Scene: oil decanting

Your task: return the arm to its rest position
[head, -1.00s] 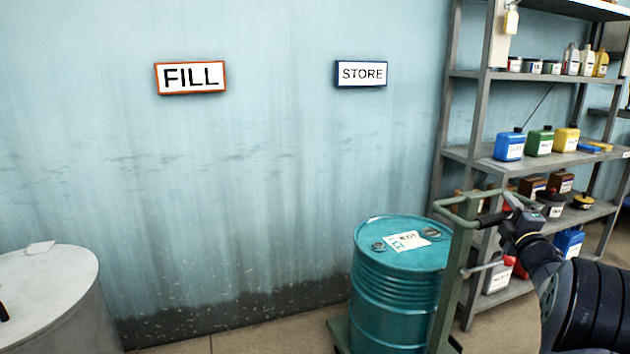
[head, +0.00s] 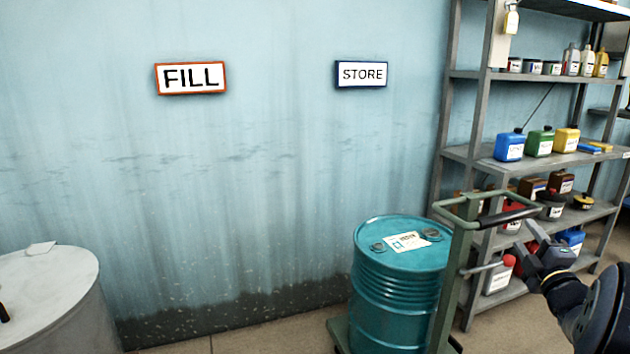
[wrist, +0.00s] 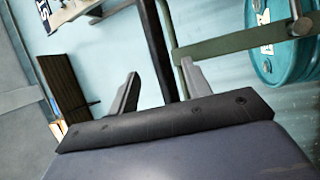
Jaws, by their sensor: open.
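My gripper (head: 527,248) is at the right of the head view, in front of the shelf and to the right of the trolley's handle (head: 487,212). My arm enters from the lower right corner of the head view. The wrist view is tilted, with the teal drum (wrist: 280,45) at its upper right.
A teal drum (head: 400,285) stands on a green trolley close left of my gripper. A grey metal shelf (head: 470,155) with bottles and cans stands behind. A pale drum (head: 45,290) is at the left. FILL (head: 191,77) and STORE (head: 361,74) signs hang on the wall.

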